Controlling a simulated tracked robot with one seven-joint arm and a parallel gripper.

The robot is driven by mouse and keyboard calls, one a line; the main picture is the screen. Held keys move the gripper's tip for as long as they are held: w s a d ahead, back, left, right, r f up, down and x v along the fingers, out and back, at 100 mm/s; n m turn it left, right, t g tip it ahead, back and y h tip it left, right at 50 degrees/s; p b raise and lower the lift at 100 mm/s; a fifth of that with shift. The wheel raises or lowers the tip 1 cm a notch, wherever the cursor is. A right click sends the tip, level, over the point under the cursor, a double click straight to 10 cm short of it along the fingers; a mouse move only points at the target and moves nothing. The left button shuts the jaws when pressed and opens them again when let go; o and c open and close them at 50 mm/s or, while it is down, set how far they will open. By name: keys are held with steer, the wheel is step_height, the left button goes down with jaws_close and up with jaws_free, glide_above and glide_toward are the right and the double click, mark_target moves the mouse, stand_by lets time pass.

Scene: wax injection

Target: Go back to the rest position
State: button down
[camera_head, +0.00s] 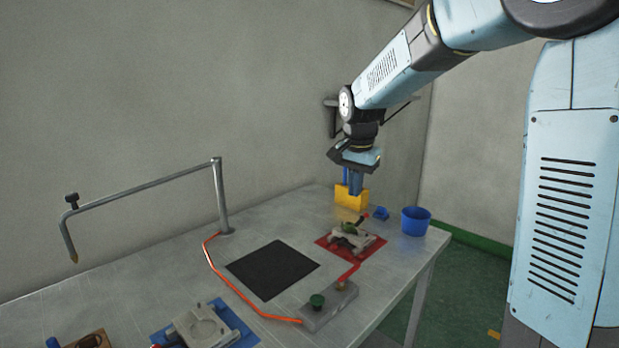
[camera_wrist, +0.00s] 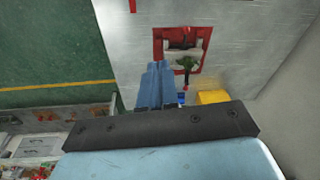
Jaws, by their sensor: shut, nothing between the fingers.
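My gripper (camera_head: 356,188) hangs from my arm above the far right part of the metal table (camera_head: 180,255), pointing down. In the head view its fingers overlap the yellow block or holder (camera_head: 349,200) behind them. In the wrist view the blue fingers (camera_wrist: 157,68) are closed together with nothing between them. The yellow thing (camera_wrist: 213,97) lies to their right there, partly hidden by the gripper body. The fixture with the green part (camera_head: 350,237) sits on a red mat (camera_head: 327,248) near my gripper and also shows in the wrist view (camera_wrist: 186,60).
A blue cup (camera_head: 416,221) stands at the right table edge. A bent metal post (camera_head: 221,195) rises at the back. A black mat (camera_head: 272,270), an orange-red hose (camera_head: 221,274) and a grey box with a green knob (camera_head: 327,308) lie nearer. Green floor lies beyond the table.

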steer(key=s+d+r+n+t, duration=0.1)
steer(key=s+d+r+n, duration=0.2)
steer(key=s, duration=0.4)
steer(key=s+d+r+t, duration=0.1)
steer(key=s+d+r, duration=0.2)
steer(key=s+d, duration=0.35)
steer(key=s+d+f+n+t, duration=0.1)
steer(key=s+d+f+n, duration=0.1)
steer(key=s, duration=1.3)
steer(key=shift+d+n+t, duration=0.15)
steer(key=shift+n+t, duration=0.25)
steer(key=shift+n, duration=0.5)
